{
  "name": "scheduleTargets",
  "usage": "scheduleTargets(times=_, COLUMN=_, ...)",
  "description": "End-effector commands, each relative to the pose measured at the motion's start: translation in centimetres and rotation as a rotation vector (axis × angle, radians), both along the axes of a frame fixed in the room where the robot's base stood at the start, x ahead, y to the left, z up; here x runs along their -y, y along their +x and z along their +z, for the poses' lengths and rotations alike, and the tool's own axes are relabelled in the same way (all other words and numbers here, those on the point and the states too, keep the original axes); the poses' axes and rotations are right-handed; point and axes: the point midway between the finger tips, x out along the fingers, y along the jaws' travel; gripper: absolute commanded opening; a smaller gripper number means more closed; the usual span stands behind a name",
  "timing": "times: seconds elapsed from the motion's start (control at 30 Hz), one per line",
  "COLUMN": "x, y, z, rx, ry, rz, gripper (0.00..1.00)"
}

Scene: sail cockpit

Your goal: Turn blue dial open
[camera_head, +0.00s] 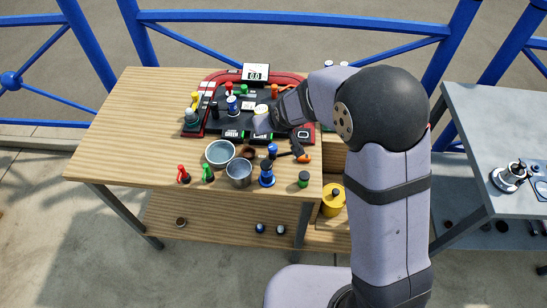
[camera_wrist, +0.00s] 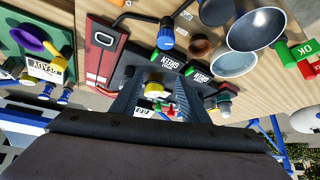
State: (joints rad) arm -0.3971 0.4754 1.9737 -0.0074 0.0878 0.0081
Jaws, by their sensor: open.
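A blue dial with a white band (camera_head: 232,104) stands upright on the dark board (camera_head: 215,125), left of my gripper. My gripper (camera_head: 262,122) is over the middle of this board; its tips are small and hard to make out in the head view. In the wrist view my gripper (camera_wrist: 163,100) has its two fingers apart, with a yellow knob (camera_wrist: 154,89) visible between them. Nothing appears held. A separate blue-topped fitting (camera_head: 267,168) stands on the table at the front; a blue knob (camera_wrist: 165,35) shows in the wrist view. Which way the dial is set cannot be told.
Two metal bowls (camera_head: 220,153) (camera_head: 239,173) stand in front of the board. Red (camera_head: 183,174) and green (camera_head: 207,173) handled pieces stand at the table front. A small display (camera_head: 256,73) is behind. The table's left side (camera_head: 115,140) is clear.

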Motion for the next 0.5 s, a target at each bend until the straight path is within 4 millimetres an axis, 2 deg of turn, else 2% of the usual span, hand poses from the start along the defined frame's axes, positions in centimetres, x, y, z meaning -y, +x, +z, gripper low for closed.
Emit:
scheduleTargets(times=0.03, x=-0.3, y=0.8, z=-0.6, rx=0.039, ry=0.018, rz=-0.002, gripper=0.41)
scheduleTargets(times=0.17, x=-0.5, y=1.4, z=1.2, rx=0.082, ry=0.036, rz=-0.004, gripper=0.41)
scheduleTargets(times=0.3, x=0.1, y=-0.2, z=3.9, rx=0.018, ry=0.01, rz=-0.002, gripper=0.41)
scheduleTargets(times=0.5, x=1.4, y=-3.3, z=2.0, rx=-0.137, ry=-0.056, rz=0.005, gripper=0.41)
